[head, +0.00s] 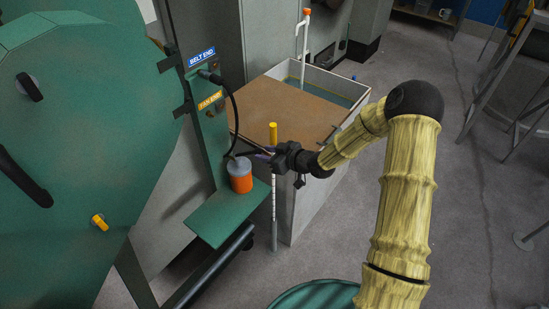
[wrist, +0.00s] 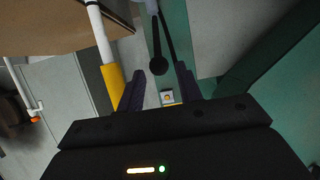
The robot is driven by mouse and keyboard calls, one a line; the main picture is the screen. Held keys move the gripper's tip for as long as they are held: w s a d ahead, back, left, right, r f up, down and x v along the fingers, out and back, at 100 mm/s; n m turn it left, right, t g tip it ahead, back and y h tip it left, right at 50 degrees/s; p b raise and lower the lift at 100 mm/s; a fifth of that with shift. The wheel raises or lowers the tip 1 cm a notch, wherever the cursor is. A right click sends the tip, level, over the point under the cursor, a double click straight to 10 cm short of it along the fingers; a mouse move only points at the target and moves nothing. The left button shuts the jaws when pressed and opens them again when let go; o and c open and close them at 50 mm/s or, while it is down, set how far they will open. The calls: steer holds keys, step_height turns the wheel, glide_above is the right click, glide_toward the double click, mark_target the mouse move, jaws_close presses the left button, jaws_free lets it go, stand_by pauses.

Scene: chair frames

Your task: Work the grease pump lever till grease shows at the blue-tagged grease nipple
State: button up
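The grease pump (head: 240,176), an orange pot with a grey lid, stands on the green machine's shelf. A black hose runs from it up to a fitting beside the blue BELT END tag (head: 201,56). The nipple there is too small to make out, and I see no grease. In the wrist view, a black lever with a ball knob (wrist: 159,66) lies beyond and between my fingertips, apparently untouched. The lever is not clear in the head view. My gripper (head: 264,151) is open and empty, just right of the pump; it also shows in the wrist view (wrist: 161,90).
A yellow-topped white pole (head: 273,133) stands close beside my gripper; it also shows in the wrist view (wrist: 112,80). A yellow FAN END tag (head: 210,100) sits below the blue one. Behind is a grey bin with a brown board (head: 290,108).

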steer(key=shift+b+x, duration=0.35)
steer(key=shift+x, duration=0.85)
steer(key=shift+w, duration=0.15)
steer(key=c, duration=0.5)
steer(key=shift+s+d+f+b, duration=0.35)
steer(key=shift+f+b, duration=0.2)
steer(key=shift+f, duration=0.35)
steer(key=shift+s+d+f+b, duration=0.25)
steer(key=shift+d+f+b, duration=0.3)
steer(key=shift+f, duration=0.35)
steer(key=shift+s+d+f+b, duration=0.35)
steer(key=shift+f+b, duration=0.25)
steer(key=shift+f, duration=0.4)
steer(key=shift+s+d+f+b, duration=0.1)
steer(key=shift+f+b, duration=0.3)
steer(key=shift+f, duration=0.1)
steer(key=shift+s+d+f+b, duration=0.15)
steer(key=shift+f+b, duration=0.2)
steer(key=shift+f, duration=0.2)
steer(key=shift+a, duration=0.1)
